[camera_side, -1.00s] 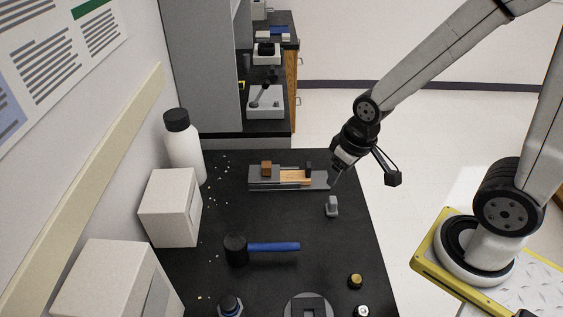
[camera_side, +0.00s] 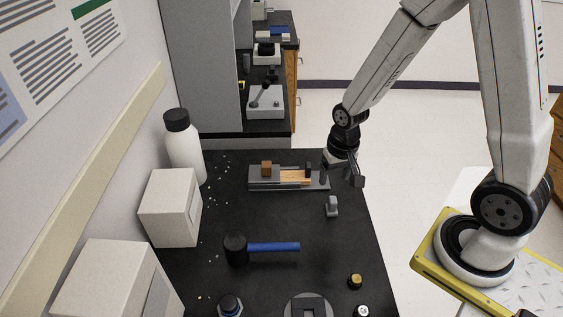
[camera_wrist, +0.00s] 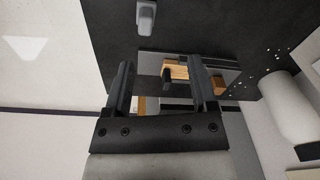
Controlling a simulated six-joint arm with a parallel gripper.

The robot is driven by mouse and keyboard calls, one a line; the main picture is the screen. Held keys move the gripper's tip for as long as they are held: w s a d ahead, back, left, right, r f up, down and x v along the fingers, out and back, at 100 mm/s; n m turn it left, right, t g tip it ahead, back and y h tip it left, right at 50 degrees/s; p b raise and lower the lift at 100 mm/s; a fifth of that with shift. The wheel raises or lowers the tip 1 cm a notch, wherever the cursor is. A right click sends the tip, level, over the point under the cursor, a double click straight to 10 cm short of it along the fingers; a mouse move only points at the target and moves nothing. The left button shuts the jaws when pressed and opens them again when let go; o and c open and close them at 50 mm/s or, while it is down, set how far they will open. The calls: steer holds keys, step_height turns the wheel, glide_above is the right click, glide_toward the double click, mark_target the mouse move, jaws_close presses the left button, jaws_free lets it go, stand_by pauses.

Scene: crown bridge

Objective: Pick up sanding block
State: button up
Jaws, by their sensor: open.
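A long grey fixture (camera_side: 258,185) lies at the far end of the black bench, with a light wooden strip (camera_side: 294,177) in it. A small brown block (camera_side: 266,168) stands at its left part and a dark upright piece (camera_side: 308,171) at its right. I cannot tell for sure which is the sanding block; the brown block looks likeliest. It also shows in the wrist view (camera_wrist: 219,86), partly behind a finger. My gripper (camera_side: 342,178) is open and empty, above and beside the fixture's right end. In the wrist view my fingers (camera_wrist: 160,64) stand apart, with the dark piece (camera_wrist: 168,78) appearing between them.
A small grey piece (camera_side: 332,207) stands in front of the fixture's right end. A blue-handled mallet (camera_side: 272,247) lies mid-bench. White boxes (camera_side: 170,208) and a white bottle (camera_side: 185,152) line the left wall. The bench between mallet and fixture is mostly clear.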

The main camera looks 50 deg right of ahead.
mark_target(333, 199)
steer(key=d+f+m, duration=0.2)
steer(key=f, duration=0.1)
steer(key=w+f+m+g, duration=0.1)
steer(key=f, duration=0.1)
steer(key=shift+d, duration=0.4)
steer(key=shift+f, duration=0.1)
steer(key=shift+f, duration=1.25)
steer(key=shift+f, duration=0.1)
steer(key=shift+f, duration=2.5)
jaws_close()
